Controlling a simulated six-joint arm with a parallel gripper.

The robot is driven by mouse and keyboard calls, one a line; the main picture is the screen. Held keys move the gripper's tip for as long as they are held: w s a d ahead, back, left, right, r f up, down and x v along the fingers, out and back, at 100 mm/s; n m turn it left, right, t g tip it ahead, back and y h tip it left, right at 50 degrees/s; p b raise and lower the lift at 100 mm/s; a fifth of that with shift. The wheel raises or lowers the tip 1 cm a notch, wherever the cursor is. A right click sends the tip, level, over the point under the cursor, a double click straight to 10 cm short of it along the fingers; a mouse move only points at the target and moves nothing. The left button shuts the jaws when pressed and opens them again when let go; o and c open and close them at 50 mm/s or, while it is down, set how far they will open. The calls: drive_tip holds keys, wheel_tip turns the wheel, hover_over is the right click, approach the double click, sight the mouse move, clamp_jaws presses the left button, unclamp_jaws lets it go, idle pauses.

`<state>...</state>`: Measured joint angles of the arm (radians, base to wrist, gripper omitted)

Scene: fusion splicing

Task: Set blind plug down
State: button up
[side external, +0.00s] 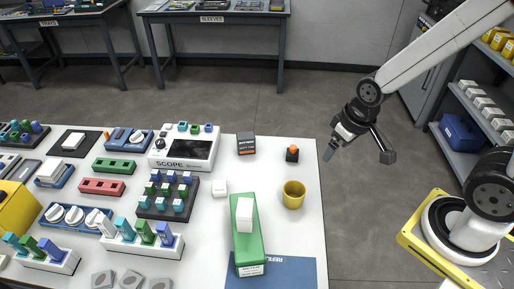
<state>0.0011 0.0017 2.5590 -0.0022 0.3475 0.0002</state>
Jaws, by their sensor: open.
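My gripper (330,151) is raised at the upper right, out past the right edge of the white table (307,240). It is open, its fingertips point down and to the left, and I see nothing held in it. No piece is readably marked as the blind plug. A small black piece with an orange top (292,153) stands near the table's right edge, to the left of my gripper and apart from it; I cannot tell whether it is the plug.
A yellow cup (293,195), a green holder (248,250) bearing a white block, and a blue mat (300,273) lie along the right side. A dark box (246,143) and the SCOPE unit (183,149) stand behind. The left of the table is crowded with racks.

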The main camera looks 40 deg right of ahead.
drive_tip(key=shift+o, duration=0.2)
idle(0.3)
drive_tip(key=n+t+y, duration=0.3)
drive_tip(key=n+t, duration=0.2)
drive_tip(key=n, duration=0.1)
hover_over(296, 152)
drive_tip(key=s+d, duration=0.2)
drive_tip(key=d, duration=0.1)
wheel_tip(296, 152, down, 12)
drive_tip(key=f, duration=0.1)
drive_tip(key=f+n+y, duration=0.1)
drive_tip(key=f, duration=0.1)
drive_tip(key=s+f+y, duration=0.1)
drive_tip(key=shift+s+d+f+n+g, duration=0.1)
drive_tip(key=shift+d+f+n+g, duration=0.05)
drive_tip(key=shift+f+n+g, duration=0.2)
drive_tip(key=shift+s+f+y, duration=0.15)
drive_tip(key=shift+f+y, duration=0.2)
drive_tip(key=shift+y, duration=0.05)
drive_tip(key=shift+x, duration=1.3)
